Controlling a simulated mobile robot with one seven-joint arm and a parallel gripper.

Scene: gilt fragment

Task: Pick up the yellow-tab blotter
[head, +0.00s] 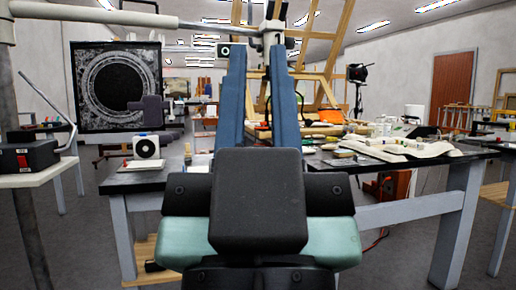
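I cannot make out a yellow-tab blotter in the head view. Small flat pale items (345,161) lie on the dark worktable right of centre, too small to tell apart. A pale flat item with a bit of red (142,165) lies at the left end of the table, under a white box with a black disc. My own dark and teal body parts fill the lower middle and hide part of the table. I cannot make out my gripper's fingers.
The dark worktable (463,153) runs across in front of me. White padded supports (400,148) and bottles crowd its right side. A framed dark round relief (118,85) stands at left. A side stand (40,174) holds a black box (28,156). A pale boom (95,14) crosses overhead.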

